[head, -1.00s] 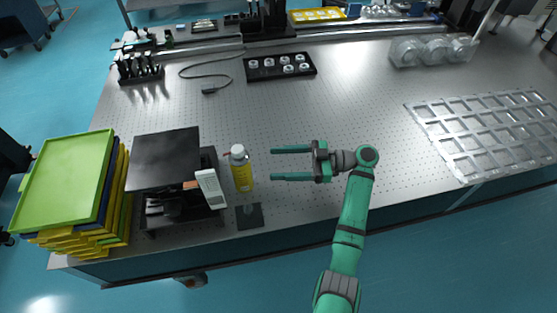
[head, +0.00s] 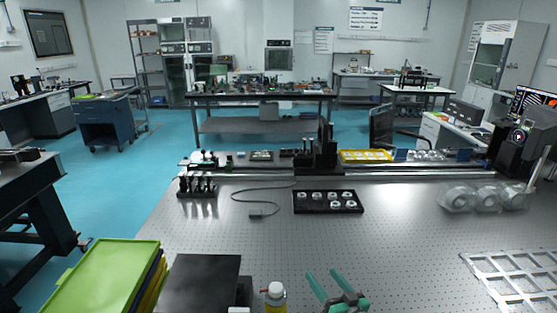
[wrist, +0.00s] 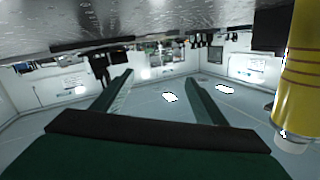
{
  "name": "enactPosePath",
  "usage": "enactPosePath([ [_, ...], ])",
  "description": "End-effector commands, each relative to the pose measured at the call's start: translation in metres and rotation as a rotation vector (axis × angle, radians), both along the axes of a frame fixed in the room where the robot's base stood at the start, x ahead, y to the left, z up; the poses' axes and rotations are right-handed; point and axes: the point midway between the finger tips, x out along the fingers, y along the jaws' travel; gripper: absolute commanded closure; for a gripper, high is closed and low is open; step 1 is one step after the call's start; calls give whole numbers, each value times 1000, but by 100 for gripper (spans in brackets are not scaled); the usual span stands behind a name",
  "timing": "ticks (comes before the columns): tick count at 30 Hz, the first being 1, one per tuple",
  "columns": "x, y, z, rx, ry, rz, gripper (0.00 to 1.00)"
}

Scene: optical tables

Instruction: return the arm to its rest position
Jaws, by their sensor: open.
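My gripper (head: 324,273) shows at the bottom edge of the head view, with its two green fingers spread apart and nothing between them. The fingers point away from me, across the table, and the rest of my arm is below the frame. In the wrist view my gripper (wrist: 160,78) is also open and empty, and the scene appears upside down. A yellow bottle with a white cap (head: 275,292) stands just left of my gripper in the head view. The bottle also shows large at the right edge of the wrist view (wrist: 302,65), beside the fingers and apart from them.
The perforated metal table (head: 400,235) is clear ahead of my gripper. A black tray of round parts (head: 328,201) lies farther back. A black box (head: 200,283) and stacked trays with a green top (head: 105,272) stand left. A metal grid (head: 520,280) lies right.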

Motion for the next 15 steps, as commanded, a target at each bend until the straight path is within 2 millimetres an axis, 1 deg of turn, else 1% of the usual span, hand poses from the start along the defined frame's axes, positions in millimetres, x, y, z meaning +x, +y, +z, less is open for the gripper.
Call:
enactPosePath([
  [4,-3,-24,14,41,-55,-217,34],
  [8,-18,-50,35,77,-137,-396,34],
  [11,-37,-68,56,103,-223,-518,34],
  [14,-63,-81,80,126,-323,-626,34],
  [15,-76,-85,89,135,-365,-663,34],
])
